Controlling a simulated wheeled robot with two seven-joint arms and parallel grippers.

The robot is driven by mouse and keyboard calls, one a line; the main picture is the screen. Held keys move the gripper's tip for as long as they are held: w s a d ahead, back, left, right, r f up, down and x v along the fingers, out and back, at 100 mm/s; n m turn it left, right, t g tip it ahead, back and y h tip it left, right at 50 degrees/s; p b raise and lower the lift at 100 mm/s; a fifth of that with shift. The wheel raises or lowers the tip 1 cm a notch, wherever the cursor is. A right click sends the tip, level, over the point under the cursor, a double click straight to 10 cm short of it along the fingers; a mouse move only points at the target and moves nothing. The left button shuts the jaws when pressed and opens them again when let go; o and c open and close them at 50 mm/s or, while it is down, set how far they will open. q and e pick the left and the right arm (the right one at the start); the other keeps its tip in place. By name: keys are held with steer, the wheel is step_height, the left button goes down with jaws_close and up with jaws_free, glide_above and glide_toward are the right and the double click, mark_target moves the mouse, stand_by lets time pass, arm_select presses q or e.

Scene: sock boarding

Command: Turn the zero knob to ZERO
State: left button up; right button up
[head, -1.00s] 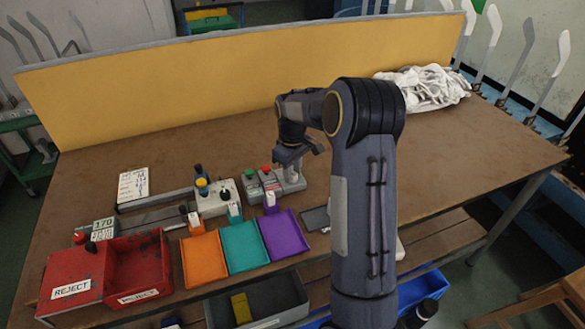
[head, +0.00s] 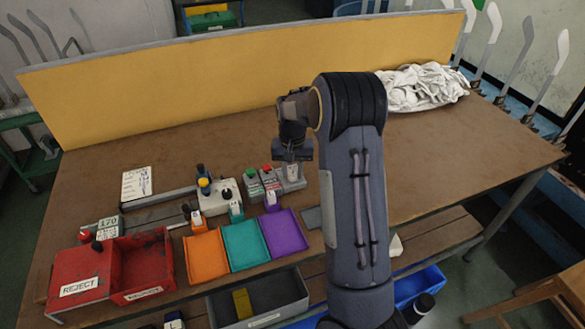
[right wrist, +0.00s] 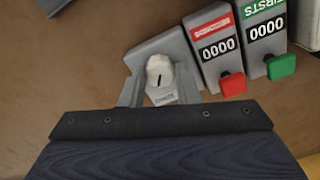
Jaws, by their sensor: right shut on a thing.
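The zero knob (right wrist: 159,68) is a white knob with a dark pointer mark, on a small grey box (right wrist: 143,50) with a label too small to read. In the right wrist view the pointer mark lies nearly straight along the picture's vertical. My right gripper (right wrist: 160,88) has one finger on each side of the knob and is shut on it. In the head view my right gripper (head: 292,160) points down over the grey box (head: 290,178) and hides the knob. My left gripper is not in view.
Two counters stand right beside the box, one with a red button (right wrist: 232,84) and one with a green button (right wrist: 281,67). Orange (head: 206,256), teal (head: 245,246) and purple (head: 283,234) trays lie in front. A white cloth pile (head: 425,86) lies at the back right.

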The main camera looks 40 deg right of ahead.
mark_target(292, 173)
steer(key=shift+w+r+m, duration=0.1)
steer(key=shift+m, duration=0.9)
steer(key=o, duration=1)
steer(key=shift+c, duration=0.2)
step_height(292, 173, up, 8)
steer(key=shift+f, duration=0.25)
steer(key=shift+r, duration=0.1)
